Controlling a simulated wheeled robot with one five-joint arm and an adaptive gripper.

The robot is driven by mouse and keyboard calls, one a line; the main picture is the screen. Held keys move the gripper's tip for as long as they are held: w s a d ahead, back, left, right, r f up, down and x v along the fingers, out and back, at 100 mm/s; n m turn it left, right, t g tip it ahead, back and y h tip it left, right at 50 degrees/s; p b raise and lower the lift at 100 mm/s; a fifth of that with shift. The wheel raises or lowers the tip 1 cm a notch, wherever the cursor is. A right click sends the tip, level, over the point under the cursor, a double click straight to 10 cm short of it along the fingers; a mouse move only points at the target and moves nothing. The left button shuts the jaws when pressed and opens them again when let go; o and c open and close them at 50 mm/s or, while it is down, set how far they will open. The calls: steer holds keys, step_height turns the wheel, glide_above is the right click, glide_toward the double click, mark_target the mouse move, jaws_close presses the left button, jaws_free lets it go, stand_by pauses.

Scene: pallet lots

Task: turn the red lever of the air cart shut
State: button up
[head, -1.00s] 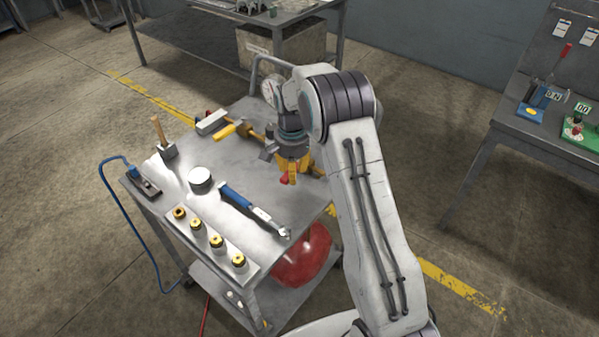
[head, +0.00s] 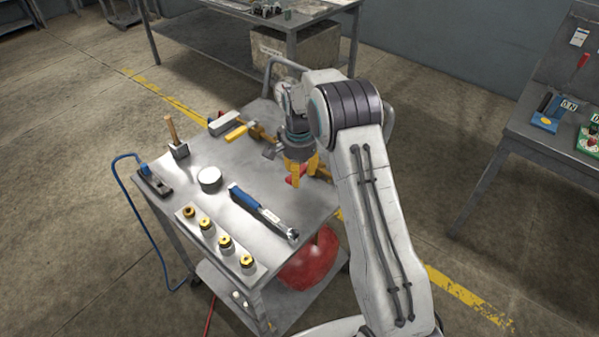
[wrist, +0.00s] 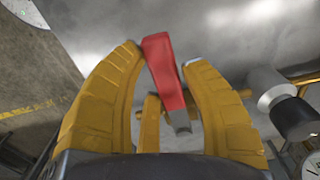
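The red lever (wrist: 163,70) lies between the two yellow fingers of my gripper (wrist: 166,55) in the wrist view. The fingers stand apart on either side of it; the left tip is very close, and contact is hard to judge. In the head view my gripper (head: 303,172) is over the right part of the air cart's steel top (head: 215,150), and only a little red of the lever (head: 290,180) shows beside the fingers. A brass-coloured pipe (wrist: 235,97) runs behind the lever. My gripper and arm hide most of the valve in the head view.
On the cart top are a blue-handled tool (head: 262,212), a block with several brass fittings (head: 208,235), a round tin (head: 210,179) and a wooden-handled tool (head: 175,140). A red tank (head: 310,262) sits below. A workbench (head: 540,135) stands right, beyond open floor.

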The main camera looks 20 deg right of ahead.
steer(key=o, duration=0.4)
steer(key=shift+r, duration=0.15)
step_height(320, 180, up, 12)
stand_by(0.6)
stand_by(0.5)
